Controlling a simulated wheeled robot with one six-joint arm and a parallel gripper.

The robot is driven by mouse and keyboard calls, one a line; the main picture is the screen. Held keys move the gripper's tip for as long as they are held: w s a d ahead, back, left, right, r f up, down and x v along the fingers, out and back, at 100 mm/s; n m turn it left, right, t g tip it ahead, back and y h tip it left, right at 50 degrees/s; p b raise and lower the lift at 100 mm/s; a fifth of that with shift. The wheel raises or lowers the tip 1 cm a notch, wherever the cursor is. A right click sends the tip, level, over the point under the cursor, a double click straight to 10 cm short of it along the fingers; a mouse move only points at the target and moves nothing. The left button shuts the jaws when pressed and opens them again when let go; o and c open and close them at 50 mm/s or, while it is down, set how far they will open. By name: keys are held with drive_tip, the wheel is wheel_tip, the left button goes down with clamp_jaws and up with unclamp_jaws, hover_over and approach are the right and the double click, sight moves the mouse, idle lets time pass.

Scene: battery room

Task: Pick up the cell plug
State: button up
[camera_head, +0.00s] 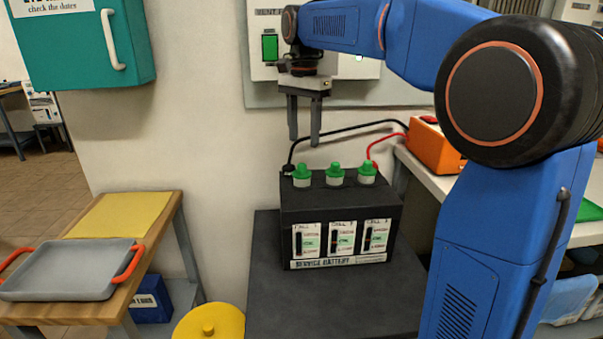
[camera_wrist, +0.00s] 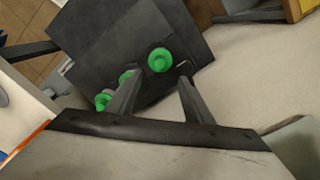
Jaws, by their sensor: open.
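Three green cell plugs with pale collars stand upright in a row on top of the black battery (camera_head: 340,221): left (camera_head: 302,172), middle (camera_head: 335,172) and right (camera_head: 367,170). My gripper (camera_head: 304,141) is open and empty, fingers pointing down, above the left end of the battery. In the wrist view, one green plug (camera_wrist: 159,60) shows beyond the gap between the fingers (camera_wrist: 160,79). The other two plugs show to its lower left, partly behind one finger. No finger visibly touches a plug.
A black cable and a red cable run from the battery top to an orange box (camera_head: 434,147) on the right bench. A grey tray (camera_head: 70,285) with red handles sits on the wooden table at left. A yellow round lid (camera_head: 212,326) is at front. A teal cabinet (camera_head: 85,50) hangs upper left.

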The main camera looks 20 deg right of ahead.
sight(302, 164)
wheel_tip(302, 164, down, 4)
drive_tip(key=shift+r, duration=0.1)
drive_tip(key=shift+s+a+f, duration=0.15)
drive_tip(key=shift+f, duration=1.2)
drive_tip(key=shift+s+a+f, duration=0.1)
drive_tip(key=shift+a+f, duration=0.05)
drive_tip(key=shift+f, duration=1.2)
drive_tip(key=c, duration=0.7)
